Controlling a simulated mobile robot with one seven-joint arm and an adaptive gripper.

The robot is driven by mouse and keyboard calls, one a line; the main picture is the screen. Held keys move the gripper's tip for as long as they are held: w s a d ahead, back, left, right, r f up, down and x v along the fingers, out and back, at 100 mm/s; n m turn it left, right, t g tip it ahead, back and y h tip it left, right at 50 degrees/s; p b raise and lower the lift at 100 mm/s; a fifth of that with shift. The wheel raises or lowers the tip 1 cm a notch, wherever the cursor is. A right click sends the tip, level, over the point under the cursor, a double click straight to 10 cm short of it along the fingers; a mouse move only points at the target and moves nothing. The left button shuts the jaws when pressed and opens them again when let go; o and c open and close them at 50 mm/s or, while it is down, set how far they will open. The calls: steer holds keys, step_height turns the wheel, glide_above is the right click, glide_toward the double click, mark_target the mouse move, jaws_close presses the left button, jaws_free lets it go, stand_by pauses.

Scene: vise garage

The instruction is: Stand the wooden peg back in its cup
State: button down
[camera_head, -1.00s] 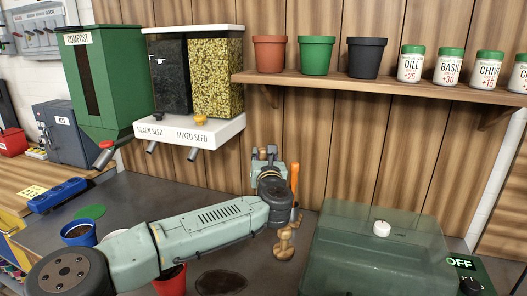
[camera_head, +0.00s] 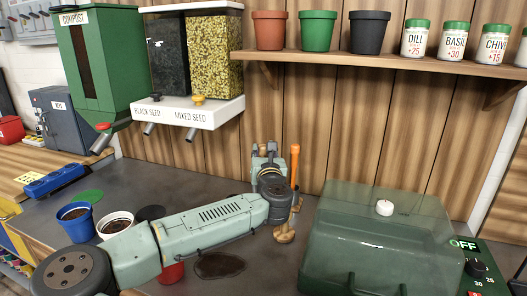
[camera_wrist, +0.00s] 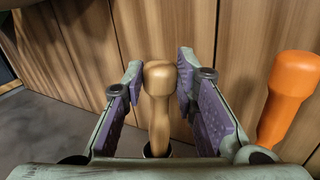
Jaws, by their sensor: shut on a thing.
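The wooden peg (camera_wrist: 158,100) stands between the two purple-padded fingers of my gripper (camera_wrist: 160,80) in the wrist view. Its rounded head is up and my gripper is shut on it. The peg's lower end meets a dark round rim, seemingly the cup (camera_wrist: 156,150), just above my gripper's body. I cannot tell how deep the peg sits in it. In the head view my wrist hides the peg and the cup.
An orange handle (camera_head: 295,165) stands close to the right of my gripper, also in the wrist view (camera_wrist: 288,95). A wooden knobbed piece (camera_head: 285,236) is below my wrist. A translucent green cover (camera_head: 380,245) stands to the right. The plank wall (camera_head: 325,150) is close behind.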

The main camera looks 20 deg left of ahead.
steer(key=c, duration=1.2)
jaws_free()
steer(key=o, duration=0.6)
steer(key=v, duration=0.7)
stand_by(0.6)
